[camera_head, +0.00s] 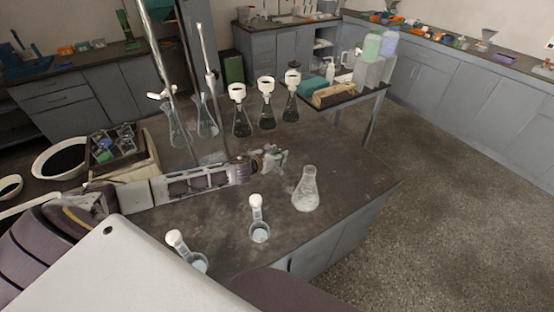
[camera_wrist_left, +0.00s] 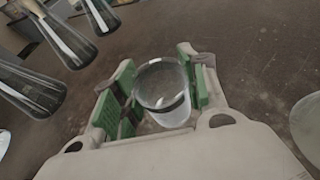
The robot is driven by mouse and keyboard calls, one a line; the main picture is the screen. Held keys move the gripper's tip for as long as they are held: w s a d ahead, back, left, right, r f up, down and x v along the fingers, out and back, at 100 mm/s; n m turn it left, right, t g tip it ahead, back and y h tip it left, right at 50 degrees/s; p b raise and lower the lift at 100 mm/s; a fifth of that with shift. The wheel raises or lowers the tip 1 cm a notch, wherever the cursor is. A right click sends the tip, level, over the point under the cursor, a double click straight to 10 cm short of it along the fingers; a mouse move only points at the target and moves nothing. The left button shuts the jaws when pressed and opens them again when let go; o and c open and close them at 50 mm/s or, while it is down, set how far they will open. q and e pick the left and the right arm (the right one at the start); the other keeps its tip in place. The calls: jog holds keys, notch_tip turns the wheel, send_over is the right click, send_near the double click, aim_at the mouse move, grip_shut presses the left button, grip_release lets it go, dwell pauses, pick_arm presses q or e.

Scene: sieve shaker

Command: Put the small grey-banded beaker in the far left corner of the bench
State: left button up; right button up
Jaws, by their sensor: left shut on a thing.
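The small grey-banded beaker (camera_wrist_left: 162,92) is clear glass with a dark band near its lower part. In the left wrist view it sits between the green pads of my left gripper (camera_wrist_left: 155,93), which is shut on it. In the head view my left gripper (camera_head: 274,158) reaches in from the left over the middle of the dark bench (camera_head: 345,185); the beaker is hard to make out there. I cannot tell whether the beaker touches the bench. My right gripper is out of view.
Flasks with white-topped funnels (camera_head: 240,118) stand behind the gripper, beside metal stands (camera_head: 207,62). A conical flask (camera_head: 306,190) stands to its right. Two small vessels with white-ended pieces (camera_head: 259,231) (camera_head: 199,262) stand nearer. A box of items (camera_head: 120,150) is at the left.

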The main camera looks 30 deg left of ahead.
pick_arm(q)
jog(key=shift+f, duration=1.15)
jog(key=shift+f, duration=0.15)
jog(key=o, duration=1)
jog(key=shift+o, duration=0.2)
jog(key=shift+r, duration=0.2)
jog(key=shift+s+a+r, duration=0.15)
jog(key=shift+s, duration=0.5)
jog(key=v, duration=1)
jog(key=shift+s+b, duration=0.3)
jog(key=shift+b, duration=0.1)
jog(key=shift+r, duration=0.15)
